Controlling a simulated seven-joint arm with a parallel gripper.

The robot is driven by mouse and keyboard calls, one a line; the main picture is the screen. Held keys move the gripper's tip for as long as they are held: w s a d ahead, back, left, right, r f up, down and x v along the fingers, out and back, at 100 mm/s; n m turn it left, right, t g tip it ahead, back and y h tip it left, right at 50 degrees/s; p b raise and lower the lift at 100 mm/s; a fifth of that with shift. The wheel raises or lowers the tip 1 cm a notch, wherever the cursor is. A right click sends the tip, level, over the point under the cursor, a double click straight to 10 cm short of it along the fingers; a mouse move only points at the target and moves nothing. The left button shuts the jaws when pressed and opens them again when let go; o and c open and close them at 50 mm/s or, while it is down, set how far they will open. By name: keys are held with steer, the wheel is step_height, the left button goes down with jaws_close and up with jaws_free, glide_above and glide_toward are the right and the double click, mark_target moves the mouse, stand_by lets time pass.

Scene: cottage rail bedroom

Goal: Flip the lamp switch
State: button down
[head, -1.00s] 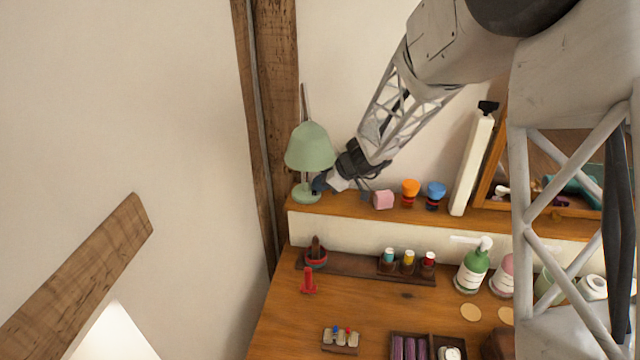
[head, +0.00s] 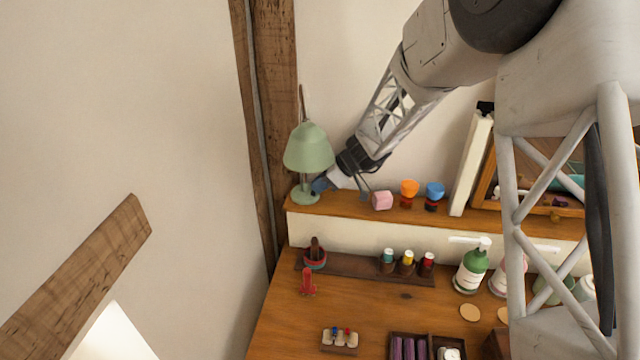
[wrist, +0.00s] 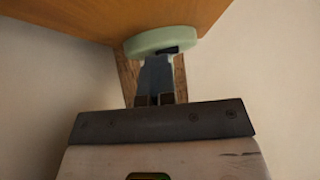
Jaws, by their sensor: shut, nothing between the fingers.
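The pale green lamp (head: 308,150) stands upright on the left end of the wooden shelf, with a domed shade over a round base (head: 306,196). My gripper (head: 320,186) is low at the right side of the lamp, its tips at the base. In the wrist view the lamp base (wrist: 150,42) is a green disc, and a small dark switch (wrist: 168,50) shows on it. The shut, empty fingers (wrist: 156,68) point at the base just beside the switch. I cannot tell whether they touch it. The fingertips partly cover the base.
Right of my gripper on the shelf (head: 340,207) are a pink block (head: 382,200), an orange-topped jar (head: 409,192) and a blue-topped jar (head: 434,196). A wooden post (head: 275,100) stands behind the lamp. Bottles and small items crowd the desk (head: 290,325) below.

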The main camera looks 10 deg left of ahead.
steer(key=shift+s+f, duration=0.7)
steer(key=shift+s, duration=0.2)
steer(key=shift+a, duration=0.1)
steer(key=shift+r, duration=0.45)
steer(key=r, duration=0.3)
steer(key=w+r, duration=0.1)
steer(key=shift+d+r, duration=0.2)
steer(key=shift+r, duration=0.15)
steer(key=v, duration=0.9)
steer(key=shift+d+r, duration=0.25)
steer(key=shift+w, duration=0.1)
